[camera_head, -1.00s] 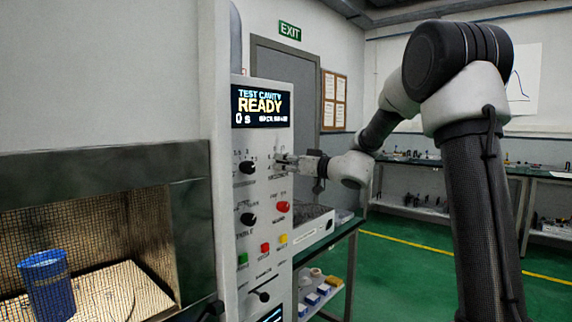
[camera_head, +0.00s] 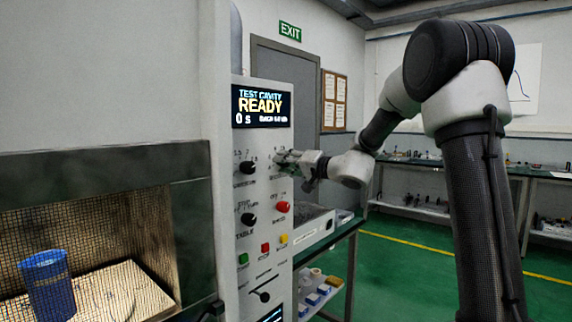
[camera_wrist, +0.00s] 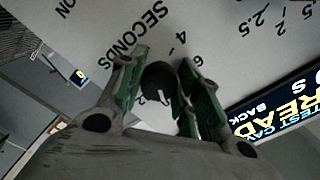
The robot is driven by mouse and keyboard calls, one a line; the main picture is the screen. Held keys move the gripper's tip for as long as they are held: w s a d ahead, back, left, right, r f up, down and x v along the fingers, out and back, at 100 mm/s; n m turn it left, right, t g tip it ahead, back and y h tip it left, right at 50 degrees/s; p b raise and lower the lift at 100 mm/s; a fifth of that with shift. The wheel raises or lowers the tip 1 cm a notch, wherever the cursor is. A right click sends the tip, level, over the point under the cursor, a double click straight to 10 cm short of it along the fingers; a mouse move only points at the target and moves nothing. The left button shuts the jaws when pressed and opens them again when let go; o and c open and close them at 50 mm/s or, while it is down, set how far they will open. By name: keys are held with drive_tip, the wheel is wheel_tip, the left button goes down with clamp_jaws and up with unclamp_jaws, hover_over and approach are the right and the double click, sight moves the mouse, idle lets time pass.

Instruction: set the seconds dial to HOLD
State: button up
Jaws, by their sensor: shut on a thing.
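The seconds dial is a dark round knob (camera_wrist: 157,80) with a white pointer mark, seen in the wrist view beside the printed word SECONDS and the numbers 4 and 6. My gripper (camera_wrist: 163,78) has its green-padded fingers on either side of the dial, shut on it. The HOLD label cannot be read in either view. The display (camera_head: 261,106) reads TEST CAVITY READY and 0 s; its smaller text is blurred.
Another black knob (camera_head: 247,168) sits left of my gripper. Below are a lower black knob (camera_head: 248,219), a red knob (camera_head: 283,207) and small green, red and yellow buttons. A blue cup (camera_head: 47,284) stands in the cavity at left. Open floor lies to the right.

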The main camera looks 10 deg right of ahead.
drive_tip(key=m, duration=0.4)
drive_tip(key=shift+m, duration=0.3)
drive_tip(key=m, duration=0.4)
drive_tip(key=shift+r+m, duration=0.1)
drive_tip(key=shift+m, duration=0.2)
drive_tip(key=m, duration=0.4)
drive_tip(key=shift+m, duration=2.1)
drive_tip(key=o, duration=1)
drive_tip(key=shift+o, duration=0.2)
